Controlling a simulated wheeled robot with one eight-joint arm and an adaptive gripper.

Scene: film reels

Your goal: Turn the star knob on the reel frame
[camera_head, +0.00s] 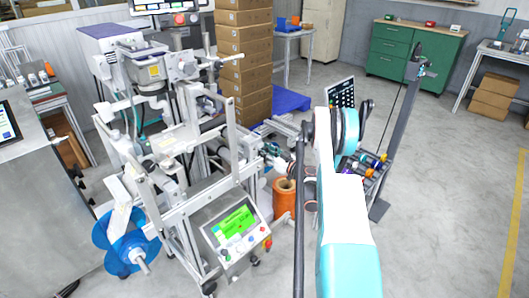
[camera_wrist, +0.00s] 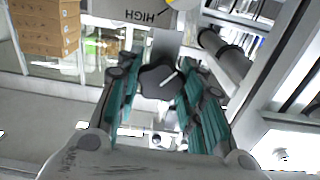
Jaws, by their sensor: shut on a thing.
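In the wrist view the star knob (camera_wrist: 160,82) is a dark grey lobed knob with a white line on its face. My gripper (camera_wrist: 158,88) has its two green-padded fingers on either side of the knob, shut on it. A panel above the knob carries the word HIGH, upside down in the picture. In the head view the reel frame (camera_head: 237,128) is a light metal machine. My gripper (camera_head: 272,152) reaches its right side from the right, and the knob cannot be made out there.
A green-lit control panel (camera_head: 234,225) is at the frame's lower front. An orange film reel (camera_head: 284,198) stands below my gripper, and a blue reel (camera_head: 112,236) is at lower left. Stacked boxes (camera_head: 245,60) stand behind.

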